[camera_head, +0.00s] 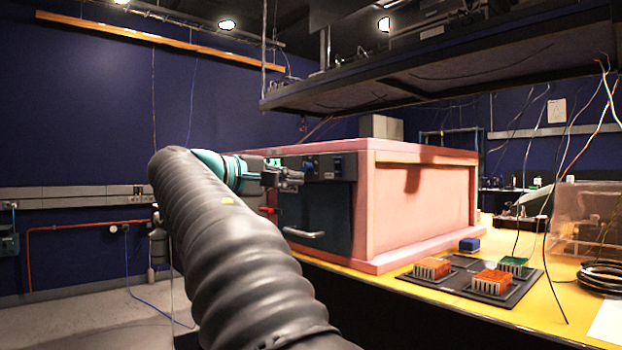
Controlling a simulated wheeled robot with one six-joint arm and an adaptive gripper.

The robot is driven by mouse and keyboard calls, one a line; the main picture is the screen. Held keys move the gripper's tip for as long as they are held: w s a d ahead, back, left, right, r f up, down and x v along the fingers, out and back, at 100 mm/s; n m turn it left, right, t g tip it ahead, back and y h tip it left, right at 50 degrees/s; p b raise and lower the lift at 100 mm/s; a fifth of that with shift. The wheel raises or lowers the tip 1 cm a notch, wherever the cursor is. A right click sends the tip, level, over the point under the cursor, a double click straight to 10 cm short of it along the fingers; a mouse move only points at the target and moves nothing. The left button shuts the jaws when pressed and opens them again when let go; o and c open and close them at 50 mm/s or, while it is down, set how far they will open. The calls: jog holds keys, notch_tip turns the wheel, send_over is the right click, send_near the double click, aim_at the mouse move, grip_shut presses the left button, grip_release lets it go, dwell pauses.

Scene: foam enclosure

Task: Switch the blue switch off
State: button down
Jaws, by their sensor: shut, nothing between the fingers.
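A pink foam enclosure (420,205) stands on the yellow table, with a dark front panel. My gripper (297,178) is shut and empty, in front of the upper panel, just left of the blue switch in the picture. I cannot tell whether it touches anything. My sleeved arm hides the lower left of the enclosure.
A handle (303,233) juts from the dark front. A green part (273,162) shows beside my gripper. Right of the enclosure lie a dark tray (462,287) with orange and green finned blocks, a blue block (469,244) and coiled cable (601,274). A shelf hangs above.

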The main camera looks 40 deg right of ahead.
jog(key=shift+a+f, duration=0.15)
jog(key=shift+a, duration=0.8)
jog(key=shift+a+f, duration=0.1)
jog(key=shift+a, duration=0.8)
jog(key=w+a+f+n+t+y, duration=0.1)
jog(key=w+f+y, duration=0.15)
jog(key=f, duration=0.25)
jog(key=w+f+n+t+y, duration=0.1)
jog(key=w+f+t, duration=0.15)
jog(key=f, duration=0.25)
jog(key=s+a+f+y, duration=0.1)
jog(key=a+f+y, duration=0.2)
jog(key=f, duration=0.4)
jog(key=s+a+f+y, duration=0.1)
jog(key=a+f+y, duration=0.15)
jog(key=f, duration=0.55)
jog(key=s+a+f+m+t+y, duration=0.1)
jog(key=s+a+f+y, duration=0.3)
jog(key=s+a+f, duration=0.4)
jog(key=s+a+f+m+y, duration=0.1)
jog(key=s+a+f+y, duration=0.3)
jog(key=s+a+f, duration=0.3)
jog(key=shift+s+a+f+t, duration=0.4)
jog(key=shift+s+f, duration=1.4)
jog(key=shift+s, duration=2.05)
